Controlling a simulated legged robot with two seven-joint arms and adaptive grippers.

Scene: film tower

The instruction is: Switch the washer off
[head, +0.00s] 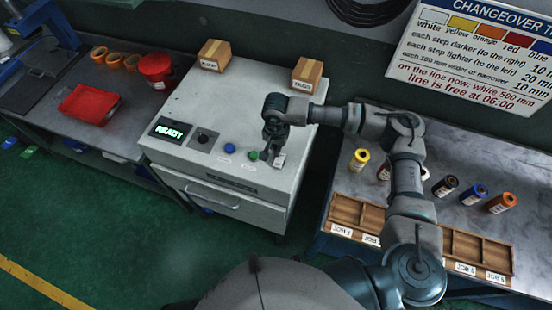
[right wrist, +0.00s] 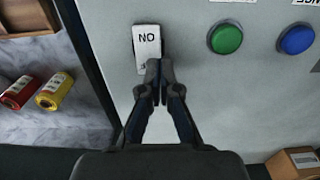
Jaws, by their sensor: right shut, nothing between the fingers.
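The washer (head: 238,100) is a pale grey cabinet with a lit READY display (head: 170,130), a dark knob, a blue button (head: 229,148) and a green button (head: 253,155). A white rocker switch (head: 280,160) sits at the right of its panel. My right gripper (head: 268,157) is shut and empty, pointing down at the panel by the switch. In the right wrist view its fingertips (right wrist: 159,66) overlap the switch's lower right part; I cannot tell whether they touch it. My left gripper is not in view.
Two cardboard boxes (head: 214,54) (head: 307,75) stand on the washer's back edge. A bench with a red tray (head: 90,104) is at left. At right, a bench holds several small bottles (head: 446,186) and a wooden compartment tray (head: 357,213). The green floor is free at lower left.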

